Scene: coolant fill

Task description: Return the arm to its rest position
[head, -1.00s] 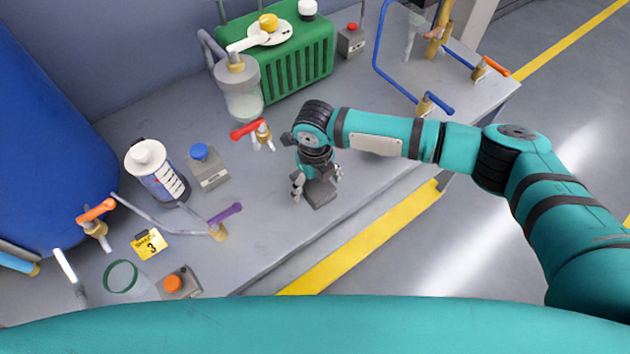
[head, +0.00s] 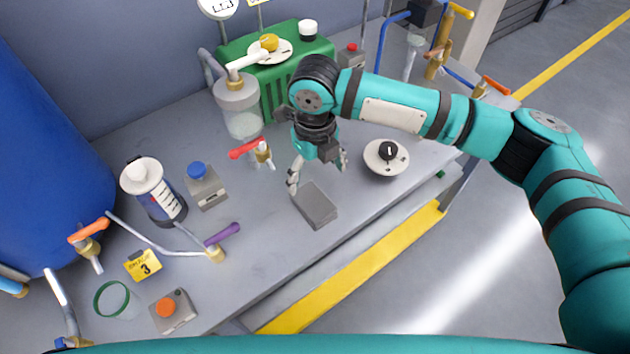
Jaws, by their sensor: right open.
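My right gripper (head: 318,178) is open and empty. It points down over the grey bench (head: 262,225), its fingers spread just above and behind a flat grey box (head: 315,205). The fingers look clear of the box, though the exact gap is hard to judge. The right arm reaches in from the right side, bent at the elbow. My left gripper is not in view.
Near the gripper are a red-handled valve (head: 250,149), a black-and-white dial (head: 387,157) and a green ribbed unit (head: 320,46). A blue-button box (head: 205,187), a white-capped bottle (head: 152,190) and a purple-handled valve (head: 221,234) stand left. Bench front centre is clear.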

